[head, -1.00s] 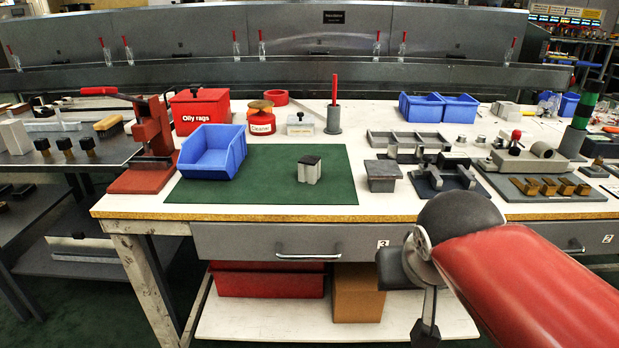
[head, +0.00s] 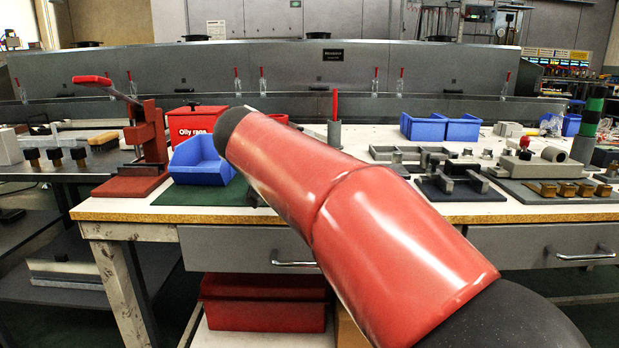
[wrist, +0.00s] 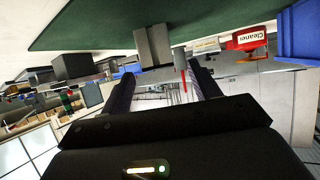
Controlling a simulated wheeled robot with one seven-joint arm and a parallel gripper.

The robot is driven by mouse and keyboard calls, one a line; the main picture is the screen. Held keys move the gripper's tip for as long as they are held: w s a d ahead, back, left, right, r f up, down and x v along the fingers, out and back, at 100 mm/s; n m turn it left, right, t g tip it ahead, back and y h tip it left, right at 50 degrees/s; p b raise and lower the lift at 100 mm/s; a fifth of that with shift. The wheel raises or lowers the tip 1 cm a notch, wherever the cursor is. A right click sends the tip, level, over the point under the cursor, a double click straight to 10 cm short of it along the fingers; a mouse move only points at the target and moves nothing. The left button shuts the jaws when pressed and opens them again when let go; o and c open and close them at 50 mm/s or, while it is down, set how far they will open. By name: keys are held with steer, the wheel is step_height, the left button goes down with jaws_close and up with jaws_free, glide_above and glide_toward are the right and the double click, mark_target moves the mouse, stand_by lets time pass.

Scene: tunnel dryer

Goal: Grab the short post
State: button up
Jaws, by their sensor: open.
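The short post (wrist: 153,46), a grey block, stands on the green mat (wrist: 110,22) in the wrist view, which is upside down. My gripper (wrist: 163,82) is open there. Its two dark fingers point towards the post, which appears between them and beyond their tips, apart from them. In the head view my red arm hides the post, most of the mat and the gripper.
A darker block (wrist: 72,66) stands to the post's left in the wrist view. The bin (head: 199,158) also shows in the head view, beside a red press (head: 146,140).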

steer(key=x, duration=0.4)
steer(key=shift+d+f, duration=0.1)
steer(key=shift+f, duration=0.1)
steer(key=shift+c, duration=0.4)
steer(key=shift+r, duration=0.1)
steer(key=c, duration=1.1)
